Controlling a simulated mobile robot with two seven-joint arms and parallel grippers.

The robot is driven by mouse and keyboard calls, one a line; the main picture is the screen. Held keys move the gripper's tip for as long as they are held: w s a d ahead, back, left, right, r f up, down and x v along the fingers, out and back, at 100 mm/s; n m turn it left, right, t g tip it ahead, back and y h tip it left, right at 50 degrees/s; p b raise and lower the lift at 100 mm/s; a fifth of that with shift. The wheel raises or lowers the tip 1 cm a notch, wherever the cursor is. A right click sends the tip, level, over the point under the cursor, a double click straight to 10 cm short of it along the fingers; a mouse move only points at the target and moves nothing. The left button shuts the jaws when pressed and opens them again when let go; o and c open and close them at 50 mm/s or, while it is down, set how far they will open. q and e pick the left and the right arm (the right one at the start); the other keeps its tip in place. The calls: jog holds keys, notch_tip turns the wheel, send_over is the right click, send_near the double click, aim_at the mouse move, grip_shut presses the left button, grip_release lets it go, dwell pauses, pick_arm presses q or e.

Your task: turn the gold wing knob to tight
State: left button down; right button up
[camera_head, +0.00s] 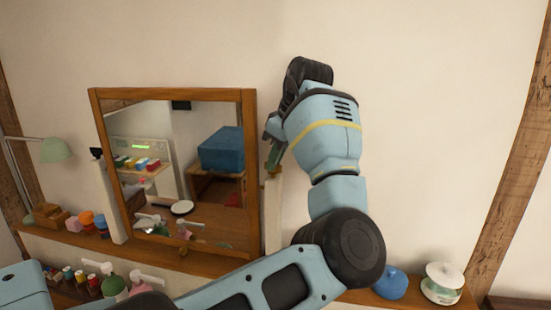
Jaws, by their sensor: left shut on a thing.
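The wood-framed mirror (249,180) stands tilted on the shelf between two pale posts. My left gripper (273,152) is at the mirror's right edge, by the top of the right post (272,215). It is shut on the gold wing knob, which is mostly hidden by the fingers and wrist. The knob's angle cannot be made out. My right gripper is out of view.
A blue round item (390,284) and a white-and-green spool-like item (442,283) sit on the shelf at right. Pump bottles (114,286), thread spools and a green lamp (55,150) are at left. The wall above is clear.

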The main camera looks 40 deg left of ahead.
pick_arm(q)
jog(key=m+t, duration=0.1)
jog(key=m, duration=0.3)
jog(key=shift+s+m+t, duration=0.15)
jog(key=shift+m+t, duration=0.15)
jog(key=shift+t, duration=0.1)
jog(key=shift+m+t+h, duration=0.4)
jog(key=shift+m+t, duration=0.3)
jog(key=shift+m, duration=1.2)
jog(key=shift+s, duration=0.1)
jog(key=c, duration=1.6)
grip_release()
jog(key=shift+r, duration=0.1)
jog(key=shift+v, duration=3.8)
